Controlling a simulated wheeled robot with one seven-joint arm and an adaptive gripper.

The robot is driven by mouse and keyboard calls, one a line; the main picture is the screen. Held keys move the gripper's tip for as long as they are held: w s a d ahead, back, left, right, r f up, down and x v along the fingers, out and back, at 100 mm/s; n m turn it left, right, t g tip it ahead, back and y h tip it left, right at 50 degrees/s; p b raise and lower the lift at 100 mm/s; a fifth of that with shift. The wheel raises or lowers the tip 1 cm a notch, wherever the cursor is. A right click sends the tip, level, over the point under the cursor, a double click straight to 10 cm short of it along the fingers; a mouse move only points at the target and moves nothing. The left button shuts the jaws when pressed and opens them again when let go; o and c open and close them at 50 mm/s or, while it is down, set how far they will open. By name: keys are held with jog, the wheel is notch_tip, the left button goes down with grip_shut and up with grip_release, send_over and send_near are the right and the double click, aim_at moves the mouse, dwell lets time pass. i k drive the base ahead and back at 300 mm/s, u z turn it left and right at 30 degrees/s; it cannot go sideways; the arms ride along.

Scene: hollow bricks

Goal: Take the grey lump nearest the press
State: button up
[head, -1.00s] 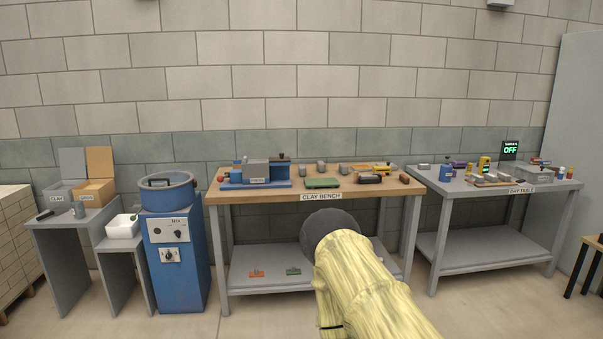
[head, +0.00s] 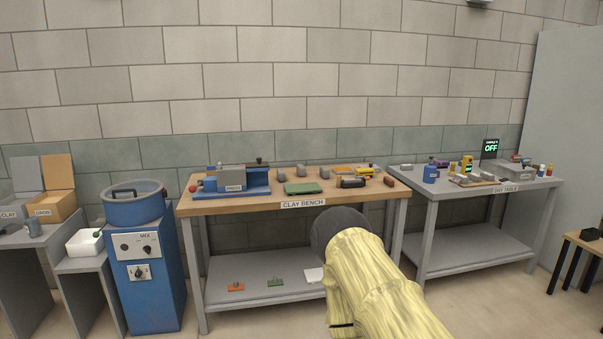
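The press (head: 259,190) is a blue base with a grey block and a small label, at the left end of the wooden clay bench (head: 345,195). Several small grey lumps stand in a row along the back of the bench. The lump nearest the press (head: 278,174) is just right of it, behind a green flat piece (head: 302,188). Another grey lump (head: 301,170) and a third (head: 324,172) stand further right. My arm, in a pale yellow sleeve with a dark round end, shows in front of the bench; no gripper fingers are visible.
A blue mixer (head: 145,270) and a white tub (head: 84,243) stand left of the bench. The dry table (head: 480,203) stands to the right, holding bottles and tools. Bare floor shows in front.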

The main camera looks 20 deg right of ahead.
aim_at(281, 172)
jog(key=z, duration=0.25)
jog(key=i, duration=3.2)
jog(key=u, duration=0.55)
